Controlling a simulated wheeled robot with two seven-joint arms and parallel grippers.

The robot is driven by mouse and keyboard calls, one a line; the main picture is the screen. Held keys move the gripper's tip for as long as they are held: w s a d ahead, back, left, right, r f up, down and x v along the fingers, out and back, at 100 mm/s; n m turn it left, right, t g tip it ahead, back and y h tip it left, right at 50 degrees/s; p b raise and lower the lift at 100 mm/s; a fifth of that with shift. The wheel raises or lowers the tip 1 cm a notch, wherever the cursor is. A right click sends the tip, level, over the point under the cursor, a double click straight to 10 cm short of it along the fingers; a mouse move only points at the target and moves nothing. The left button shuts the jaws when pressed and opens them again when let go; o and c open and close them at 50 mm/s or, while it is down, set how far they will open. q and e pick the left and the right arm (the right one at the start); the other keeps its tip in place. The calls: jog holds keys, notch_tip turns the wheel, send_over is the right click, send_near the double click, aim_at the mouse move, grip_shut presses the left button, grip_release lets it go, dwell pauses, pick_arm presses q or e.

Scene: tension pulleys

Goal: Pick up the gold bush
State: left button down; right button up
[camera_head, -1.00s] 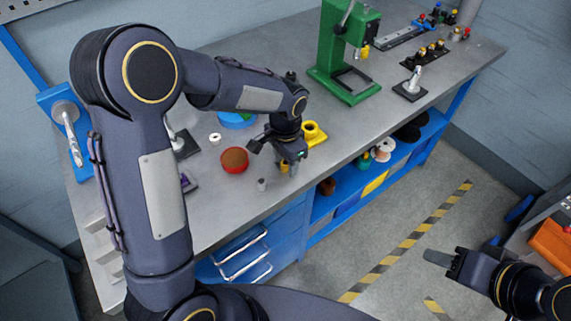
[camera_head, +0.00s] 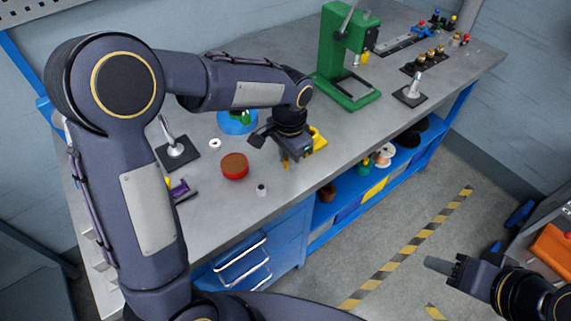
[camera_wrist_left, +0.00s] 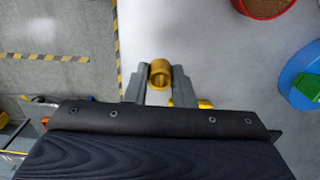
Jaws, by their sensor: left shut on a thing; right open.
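The gold bush (camera_wrist_left: 160,74) is a short hollow cylinder between the fingertips of my left gripper (camera_wrist_left: 159,82) in the left wrist view. The left gripper is shut on it. In the head view the left gripper (camera_head: 286,164) is over the front part of the workbench, and the bush is mostly hidden by the fingers. I cannot tell how high it is above the bench top. My right gripper (camera_head: 440,266) is open and empty over the floor at the lower right.
A red round container (camera_head: 235,166) and a small grey cylinder (camera_head: 261,190) stand left of the left gripper. A yellow part (camera_head: 318,138) is just behind it. A green press (camera_head: 345,60) stands further back. The workbench (camera_head: 230,217) has clear room at the front left.

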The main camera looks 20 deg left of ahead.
pick_arm(q)
jog(key=s+d+r+b, duration=0.1)
jog(key=s+d+r, duration=0.5)
jog(key=d, duration=0.5)
notch_tip(320, 180, up, 3)
jog(key=shift+s+f+b, duration=0.2)
jog(key=shift+s+b, duration=0.15)
jog(key=shift+s, duration=0.05)
pick_arm(e)
notch_tip(320, 180, down, 2)
